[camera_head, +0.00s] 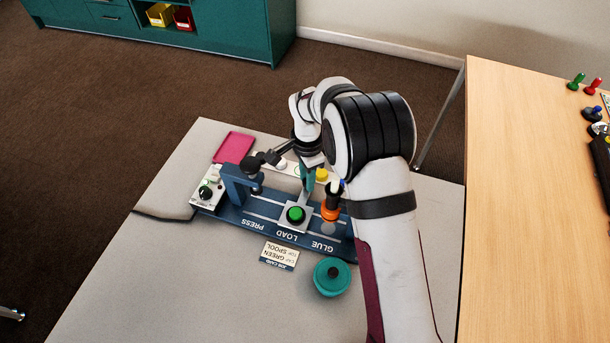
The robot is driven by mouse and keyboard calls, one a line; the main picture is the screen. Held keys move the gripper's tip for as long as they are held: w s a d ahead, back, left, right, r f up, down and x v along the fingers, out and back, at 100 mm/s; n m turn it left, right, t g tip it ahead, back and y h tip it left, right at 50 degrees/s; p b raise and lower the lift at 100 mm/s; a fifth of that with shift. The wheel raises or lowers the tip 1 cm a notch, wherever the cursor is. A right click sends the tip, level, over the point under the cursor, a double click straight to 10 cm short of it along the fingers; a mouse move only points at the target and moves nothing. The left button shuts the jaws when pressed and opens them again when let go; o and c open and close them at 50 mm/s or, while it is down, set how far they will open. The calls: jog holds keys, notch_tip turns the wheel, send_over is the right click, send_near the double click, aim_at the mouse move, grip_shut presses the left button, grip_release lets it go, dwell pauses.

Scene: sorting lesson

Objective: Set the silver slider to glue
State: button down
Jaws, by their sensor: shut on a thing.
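The silver slider (286,225) is a small grey plate on the blue track base (264,222). It carries a round piece with a green top (295,214). The slider is in line with the LOAD label, between PRESS on the left and GLUE on the right. The glue post with an orange collar (330,211) stands to its right, over the GLUE side. My gripper (306,190) is at the slider's back edge, pointing down and shut on it. The exact grip is small and partly hidden by my arm.
A blue press frame (232,184) with a dark lever stands left on the base, beside a control box (206,193). A pink tray (234,147) lies behind. My arm covers the base's right end.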

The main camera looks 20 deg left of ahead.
jog(key=d, duration=0.8)
jog(key=shift+d, duration=0.3)
jog(key=c, duration=0.7)
grip_release()
jog(key=shift+o, duration=0.2)
notch_tip(320, 180, up, 16)
jog(key=shift+f, duration=0.15)
